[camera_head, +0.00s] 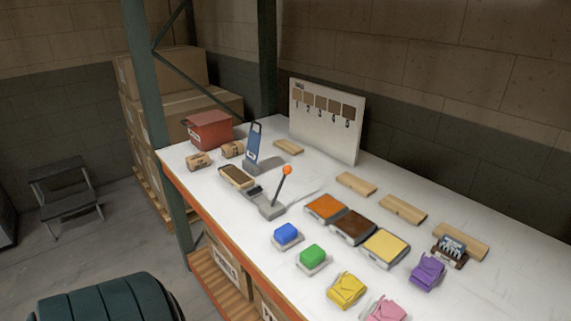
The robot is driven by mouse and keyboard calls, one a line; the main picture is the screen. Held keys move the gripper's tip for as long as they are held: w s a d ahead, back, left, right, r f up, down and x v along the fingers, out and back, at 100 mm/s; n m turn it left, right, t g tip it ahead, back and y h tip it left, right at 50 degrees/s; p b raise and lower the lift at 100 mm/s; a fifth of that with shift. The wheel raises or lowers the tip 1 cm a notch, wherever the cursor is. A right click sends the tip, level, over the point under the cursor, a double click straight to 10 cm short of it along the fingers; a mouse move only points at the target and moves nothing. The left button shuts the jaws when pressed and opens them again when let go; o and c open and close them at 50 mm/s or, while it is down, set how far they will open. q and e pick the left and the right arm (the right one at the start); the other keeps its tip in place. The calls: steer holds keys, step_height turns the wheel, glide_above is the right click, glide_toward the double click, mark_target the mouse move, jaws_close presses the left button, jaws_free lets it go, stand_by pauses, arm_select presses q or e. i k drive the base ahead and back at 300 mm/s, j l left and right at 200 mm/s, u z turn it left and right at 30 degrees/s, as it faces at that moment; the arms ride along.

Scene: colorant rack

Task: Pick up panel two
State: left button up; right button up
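Several bare wooden panels lie in a row on the white table: one near the board's foot (289,147), one to its right (356,184), another further right (403,209) and one at the far right (460,241). I see no readable number on them, so I cannot tell which is panel two. A white board (325,136) stands upright at the back with brown swatches numbered 1 to 5. Neither of my grippers is in view.
Pads in orange (325,207), dark brown (353,227) and pale yellow (385,248) lie mid-table. Blue (286,234) and green (312,255) blocks and yellow (346,289), pink (387,309) and purple (427,271) cloths lie nearer. A lever device (272,207) and red bin (209,130) stand left.

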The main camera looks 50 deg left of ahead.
mark_target(241, 180)
steer(key=j+z, duration=0.2)
steer(key=j, duration=0.2)
steer(key=k+j+z, duration=0.15)
steer(key=j, duration=0.3)
steer(key=k+j+z, duration=0.2)
steer(key=j, duration=0.2)
steer(key=j+z, duration=0.15)
steer(key=j, duration=0.25)
steer(key=k+j+z, duration=0.35)
steer(key=j, duration=0.3)
steer(key=k, duration=0.1)
